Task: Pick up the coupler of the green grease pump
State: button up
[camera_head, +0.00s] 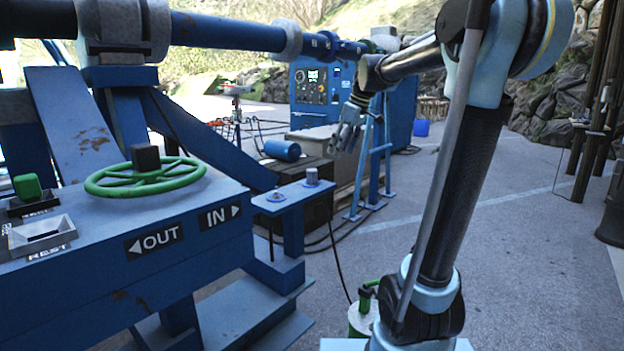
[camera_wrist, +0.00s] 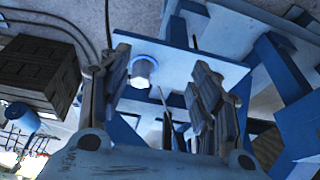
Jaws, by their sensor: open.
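The green grease pump (camera_head: 363,315) stands on the ground at the bottom of the head view, partly hidden behind my arm. A thin dark hose (camera_head: 338,262) rises from near it toward a small blue shelf (camera_head: 262,204). A short silver cylinder (camera_head: 312,177), possibly the coupler, stands upright on this shelf. My gripper (camera_head: 343,143) is open and empty, above and beyond the shelf in the picture. In the wrist view the silver cylinder (camera_wrist: 143,71) shows between the spread fingers (camera_wrist: 160,72), nearer the left one. I see no contact with it.
A blue machine frame with a green handwheel (camera_head: 145,177) and OUT/IN labels fills the left. A dark wooden block (camera_wrist: 40,72) lies left in the wrist view. Open pavement (camera_head: 530,220) is at right.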

aim_at(313, 170)
jog(key=w+a+r+n, duration=0.2)
jog(key=w+a+r, duration=0.15)
jog(key=w, duration=0.35)
jog(key=shift+y, duration=0.4)
jog(key=x, duration=1.8)
jog(key=shift+a, duration=0.45)
jog(key=shift+c, duration=0.4)
jog(key=shift+r, duration=0.1)
jog(key=c, duration=1.2)
jog(key=shift+c, duration=0.2)
notch_tip(313, 170, up, 15)
